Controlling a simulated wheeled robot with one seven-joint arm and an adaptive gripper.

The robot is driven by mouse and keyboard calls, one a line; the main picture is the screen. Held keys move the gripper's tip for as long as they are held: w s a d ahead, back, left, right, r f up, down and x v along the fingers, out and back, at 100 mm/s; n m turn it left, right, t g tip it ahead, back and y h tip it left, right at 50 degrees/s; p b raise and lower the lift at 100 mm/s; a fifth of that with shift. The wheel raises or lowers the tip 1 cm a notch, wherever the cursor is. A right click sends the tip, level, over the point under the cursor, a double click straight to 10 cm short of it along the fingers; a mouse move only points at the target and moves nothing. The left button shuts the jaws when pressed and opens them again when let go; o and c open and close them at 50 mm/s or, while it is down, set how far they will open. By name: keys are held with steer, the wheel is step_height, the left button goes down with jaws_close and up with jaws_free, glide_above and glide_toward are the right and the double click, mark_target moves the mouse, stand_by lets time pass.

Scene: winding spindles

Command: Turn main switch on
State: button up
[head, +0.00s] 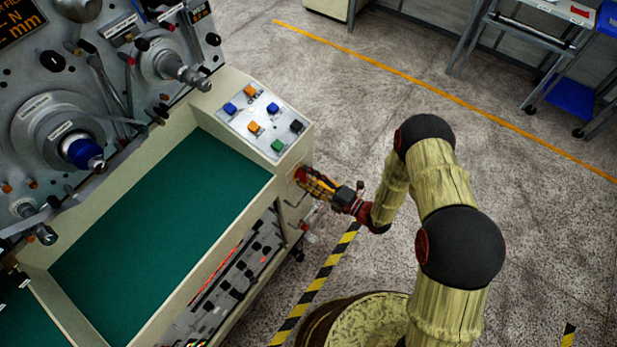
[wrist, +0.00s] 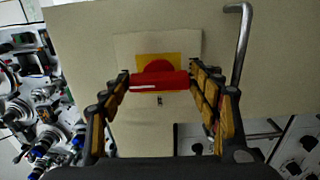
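The main switch (wrist: 158,80) is a red rotary handle on a yellow plate, fixed to a cream side panel of the machine. Its red bar lies level in the wrist view. My gripper (wrist: 160,88) has its two fingers spread, one at each end of the red bar. Whether the fingertips touch the bar I cannot tell. In the head view my gripper (head: 304,178) is at the machine's right side, just below the button panel, and it hides most of the switch.
The sloped panel (head: 268,118) with several coloured buttons is just above my gripper. A bent metal rod (wrist: 241,45) stands to the right of the switch in the wrist view. Yellow-black tape (head: 318,285) marks the floor beside the machine. Open floor lies to the right.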

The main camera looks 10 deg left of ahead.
steer(key=o, duration=0.4)
steer(key=shift+c, duration=0.2)
steer(key=shift+d, duration=0.1)
steer(key=v, duration=1.1)
steer(key=shift+s+d, duration=0.15)
steer(key=shift+d, duration=0.2)
